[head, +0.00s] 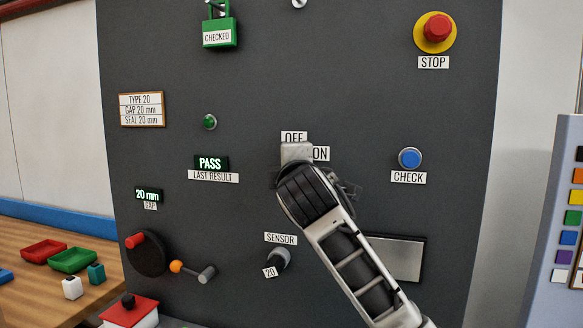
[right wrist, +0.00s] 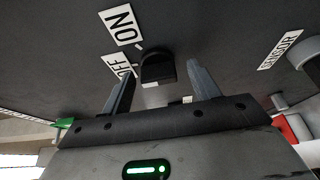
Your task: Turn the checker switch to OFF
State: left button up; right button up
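The checker switch is a dark knob (right wrist: 157,68) on the grey panel in the right wrist view, with the ON label (right wrist: 121,25) and the OFF label (right wrist: 119,66) beside it. My right gripper (right wrist: 160,76) is open, with one finger on each side of the knob. Gaps show between the fingers and the knob, and I cannot tell whether either touches it. In the head view my right gripper (head: 297,155) covers the knob, below the OFF label (head: 293,137) and left of the ON label (head: 321,154). The knob's setting is unclear. My left gripper is not in view.
The panel (head: 360,80) also holds the blue CHECK button (head: 410,158), the STOP button (head: 437,28), a lit PASS display (head: 211,163), the SENSOR knob (head: 280,259) and a green CHECKED padlock (head: 219,30). A wooden table (head: 30,285) with small trays stands at left.

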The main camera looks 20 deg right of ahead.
pick_arm(q)
jog(key=b, duration=0.1)
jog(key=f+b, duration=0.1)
jog(key=b, duration=0.1)
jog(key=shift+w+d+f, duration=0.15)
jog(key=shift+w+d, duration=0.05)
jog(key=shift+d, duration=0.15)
pick_arm(e)
jog(key=v, duration=1.6)
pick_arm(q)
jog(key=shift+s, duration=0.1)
pick_arm(e)
jog(key=shift+d+f, duration=0.1)
